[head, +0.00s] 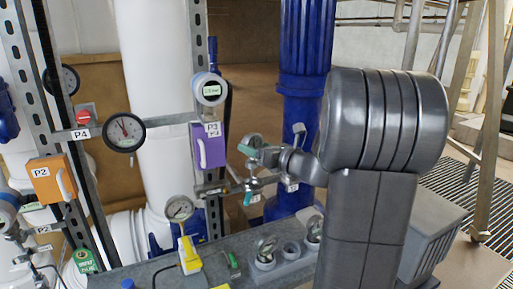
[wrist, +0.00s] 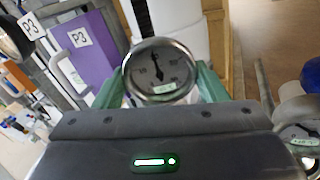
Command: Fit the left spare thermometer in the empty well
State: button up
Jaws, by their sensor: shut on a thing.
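My gripper (head: 262,156) reaches left from my arm in the head view, in front of the pipework. It is shut on a round thermometer (wrist: 160,70) with a white dial and dark needle, seen between its green fingers in the wrist view. The same thermometer shows as a small tilted dial (head: 253,141) in the head view. Its stem is hidden or too small to make out. On the bench, a holder carries one dial thermometer at left (head: 266,247) and another at right (head: 314,230), with an empty socket (head: 291,250) between. I cannot make out the empty well clearly.
A purple box (head: 209,146) marked P3 stands left of my gripper, with a round display (head: 209,89) above it. A blue pipe (head: 305,50) rises behind. Another dial (wrist: 298,137) is close at right in the wrist view.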

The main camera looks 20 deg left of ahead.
aim_at(256, 167)
jog(key=shift+f, duration=0.25)
dwell(0.4)
jog(key=shift+f+b, duration=1.75)
jog(key=shift+f, duration=0.4)
jog(key=shift+f, duration=0.15)
jog(key=shift+f+b, duration=0.3)
jog(key=shift+f, duration=0.05)
jog(key=shift+f, duration=0.2)
jog(key=shift+f+b, duration=0.25)
jog(key=shift+b, duration=0.05)
dwell(0.5)
jog(key=o, duration=0.9)
